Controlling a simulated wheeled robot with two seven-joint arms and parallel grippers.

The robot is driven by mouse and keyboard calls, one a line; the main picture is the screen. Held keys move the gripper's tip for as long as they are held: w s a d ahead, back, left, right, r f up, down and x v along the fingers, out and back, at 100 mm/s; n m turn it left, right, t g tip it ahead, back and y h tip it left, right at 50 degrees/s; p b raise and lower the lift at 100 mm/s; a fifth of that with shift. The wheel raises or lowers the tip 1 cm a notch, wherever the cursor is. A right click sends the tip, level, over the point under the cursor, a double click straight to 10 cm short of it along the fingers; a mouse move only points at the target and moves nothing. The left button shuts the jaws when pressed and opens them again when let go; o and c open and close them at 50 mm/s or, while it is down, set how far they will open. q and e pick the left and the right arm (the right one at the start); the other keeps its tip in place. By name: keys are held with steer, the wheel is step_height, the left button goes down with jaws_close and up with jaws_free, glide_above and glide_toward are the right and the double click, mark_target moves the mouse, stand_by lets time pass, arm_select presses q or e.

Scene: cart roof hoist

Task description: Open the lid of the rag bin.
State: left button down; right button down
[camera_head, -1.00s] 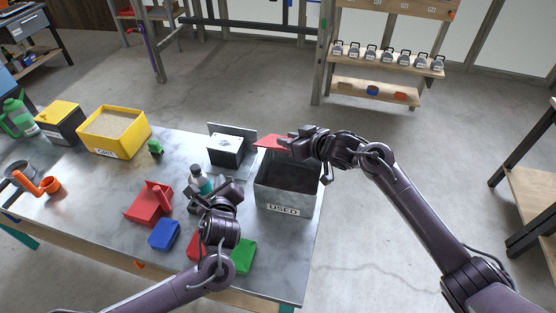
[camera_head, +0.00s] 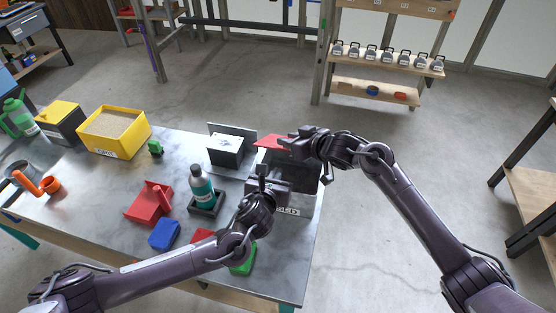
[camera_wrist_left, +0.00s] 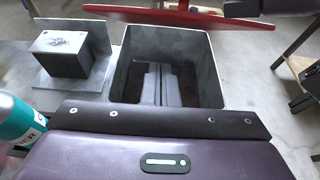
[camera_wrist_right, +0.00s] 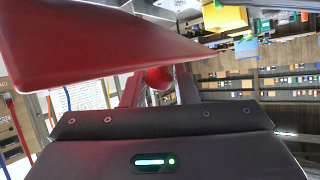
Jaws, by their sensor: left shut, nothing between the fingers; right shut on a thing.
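The rag bin (camera_head: 309,200) is a grey metal box labelled USED at the table's right end. Its top is open, and the left wrist view shows the bare inner walls of the bin (camera_wrist_left: 190,52). Its red lid (camera_head: 270,142) is raised off the bin at the far side; it also shows in the left wrist view (camera_wrist_left: 225,18) and the right wrist view (camera_wrist_right: 90,45). My right gripper (camera_head: 287,143) is shut on the lid, seemingly at its red handle (camera_wrist_right: 158,77). My left gripper (camera_head: 262,172) is shut and empty, at the bin's near left side, its fingers over the opening.
A teal bottle (camera_head: 202,187) stands in a dark holder left of my left gripper. A black-and-white box (camera_head: 225,150) stands behind it. A yellow sand box (camera_head: 112,145) stands at the left.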

arm_select(q)
steer(key=shift+w+d+r, duration=0.2)
steer(key=shift+w+r, duration=0.35)
steer(key=shift+r, duration=0.3)
steer(key=shift+w+d+r, duration=0.2)
steer(key=shift+w+r, duration=0.35)
steer(key=shift+r, duration=0.25)
arm_select(e)
steer(key=shift+d+f, duration=0.2)
steer(key=shift+d, duration=0.05)
